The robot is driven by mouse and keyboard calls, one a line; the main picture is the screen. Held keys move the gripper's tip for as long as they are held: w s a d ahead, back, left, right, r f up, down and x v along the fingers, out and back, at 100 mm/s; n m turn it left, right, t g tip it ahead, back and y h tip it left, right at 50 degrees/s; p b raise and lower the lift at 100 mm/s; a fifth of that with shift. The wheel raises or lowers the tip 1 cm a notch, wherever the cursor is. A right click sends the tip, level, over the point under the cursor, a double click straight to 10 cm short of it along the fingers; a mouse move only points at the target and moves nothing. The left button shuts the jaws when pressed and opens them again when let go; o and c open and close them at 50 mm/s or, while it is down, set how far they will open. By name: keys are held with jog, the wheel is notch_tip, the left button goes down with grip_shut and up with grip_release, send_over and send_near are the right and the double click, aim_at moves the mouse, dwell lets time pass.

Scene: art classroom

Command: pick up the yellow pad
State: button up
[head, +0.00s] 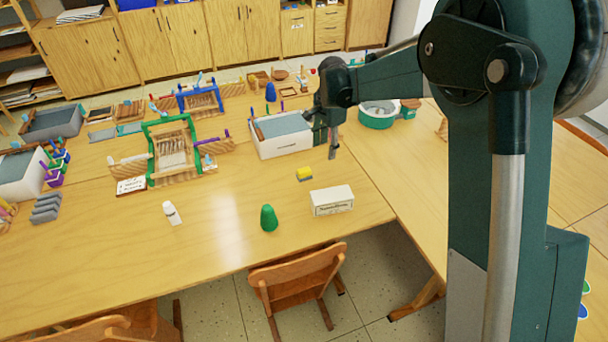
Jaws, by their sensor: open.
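The yellow pad (304,174) is a small block with a yellow top and a darker lower side. It lies on the wooden table, right of the middle of the view. My gripper (333,152) hangs from my arm above and to the right of the pad in the picture. It is open, with its fingers pointing down, and it is apart from the pad. Nothing shows between the fingers, though they are small and partly overlap in this view.
A white tray (280,147) is behind the pad. A white bottle (172,213) and a green loom (150,152) are to the left. Bare table surrounds the pad.

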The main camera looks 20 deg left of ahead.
jog(key=m, duration=0.1)
send_over(304, 170)
jog(key=shift+g, duration=0.3)
jog(key=f, duration=0.8)
jog(key=shift+s+f, duration=0.2)
jog(key=shift+f, duration=0.05)
jog(key=shift+f, duration=1.3)
jog(key=shift+w+f+b, duration=0.2)
jog(key=shift+f+b, duration=0.7)
jog(key=shift+f, duration=1.7)
jog(key=c, duration=1)
